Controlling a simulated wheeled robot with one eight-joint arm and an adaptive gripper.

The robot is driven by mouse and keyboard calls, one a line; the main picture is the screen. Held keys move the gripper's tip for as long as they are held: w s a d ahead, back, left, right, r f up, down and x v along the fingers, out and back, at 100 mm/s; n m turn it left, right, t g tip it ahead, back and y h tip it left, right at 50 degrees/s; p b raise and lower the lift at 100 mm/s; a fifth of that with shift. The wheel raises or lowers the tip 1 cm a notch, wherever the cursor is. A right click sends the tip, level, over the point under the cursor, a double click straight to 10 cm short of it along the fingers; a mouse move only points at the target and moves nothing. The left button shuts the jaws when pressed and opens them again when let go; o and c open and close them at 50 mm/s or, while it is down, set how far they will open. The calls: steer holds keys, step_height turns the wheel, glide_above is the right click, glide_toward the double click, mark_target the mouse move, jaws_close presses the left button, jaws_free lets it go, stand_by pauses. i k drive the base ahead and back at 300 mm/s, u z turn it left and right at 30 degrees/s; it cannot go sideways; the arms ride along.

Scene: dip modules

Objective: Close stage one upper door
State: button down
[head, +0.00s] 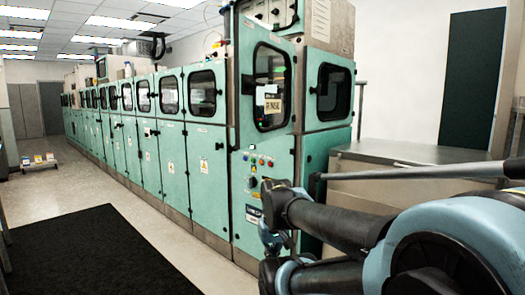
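The stage one upper door (247,95) is the teal panel at the near end of the machine's front. It has a dark rounded window with a paper label that seems to read "RINSE". Its left edge stands out from the front towards me and its top edge slants down to the right, so it looks swung open with the hinge side at the right. My gripper (271,238) is low in front of the button panel, below the door and apart from it. It is small and partly hidden by my arm, so its fingers are unclear.
The lower panel with coloured buttons (268,162) is under the door. A grey metal bench (400,152) stands right of the machine, with a grey bar across it. The long row of teal doors (172,160) runs far left. A black mat (95,255) lies on open floor.

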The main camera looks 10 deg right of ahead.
mark_target(271, 68)
steer(key=z, duration=0.25)
steer(key=k, duration=1)
steer(key=z, duration=0.3)
